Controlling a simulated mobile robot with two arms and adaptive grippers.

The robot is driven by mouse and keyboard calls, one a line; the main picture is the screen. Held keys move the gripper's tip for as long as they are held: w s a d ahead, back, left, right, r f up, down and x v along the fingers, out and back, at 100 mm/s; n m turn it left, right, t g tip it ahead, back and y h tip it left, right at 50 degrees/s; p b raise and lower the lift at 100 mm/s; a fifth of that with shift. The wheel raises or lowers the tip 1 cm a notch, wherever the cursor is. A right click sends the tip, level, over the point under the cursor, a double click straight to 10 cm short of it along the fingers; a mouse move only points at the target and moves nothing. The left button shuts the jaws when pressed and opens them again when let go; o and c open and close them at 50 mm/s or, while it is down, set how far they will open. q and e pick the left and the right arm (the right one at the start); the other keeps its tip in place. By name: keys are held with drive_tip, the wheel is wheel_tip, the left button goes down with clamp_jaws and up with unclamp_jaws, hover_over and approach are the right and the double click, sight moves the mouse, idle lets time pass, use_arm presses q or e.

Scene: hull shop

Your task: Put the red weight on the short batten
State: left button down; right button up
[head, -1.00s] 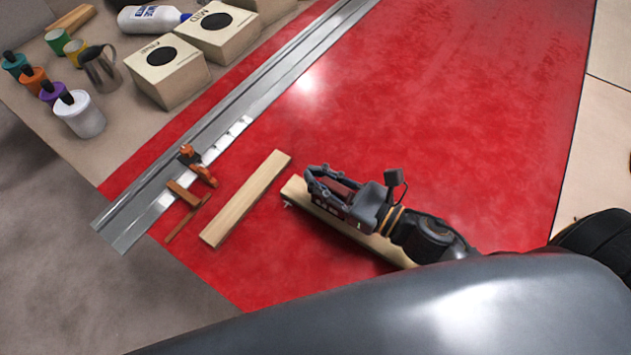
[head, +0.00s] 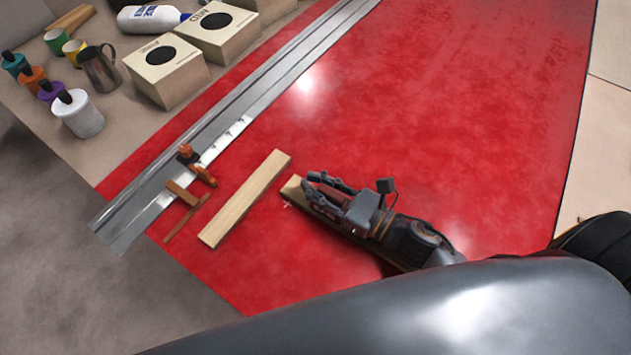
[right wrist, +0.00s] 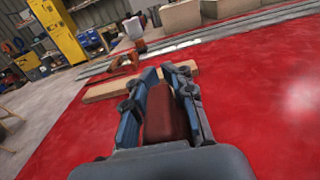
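My right gripper (head: 318,186) is low over the red panel, above a pale wooden batten (head: 294,188) that it and my arm partly cover. In the right wrist view a dark red block, the red weight (right wrist: 166,112), sits between the two fingers (right wrist: 166,78), which appear closed on its sides. The weight is hard to make out in the head view. A second pale batten (head: 245,198) lies bare to the left of the gripper; it looks the shorter one. It also shows ahead of the fingers in the right wrist view (right wrist: 108,91). My left gripper is out of view.
A long metal rail (head: 215,120) crosses the red panel (head: 440,120), with an orange-brown clamp (head: 190,178) near its end. Boxes (head: 166,75), a metal jug (head: 98,68) and several pots stand beyond at upper left. The panel's upper right is clear.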

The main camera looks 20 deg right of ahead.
sight(345, 202)
drive_tip(key=shift+o, duration=1.1)
drive_tip(key=shift+r, duration=0.1)
drive_tip(key=shift+r, duration=0.15)
drive_tip(key=b+v, duration=0.2)
drive_tip(key=v, duration=0.9)
drive_tip(key=shift+s+d, duration=0.35)
drive_tip(key=shift+s, duration=0.05)
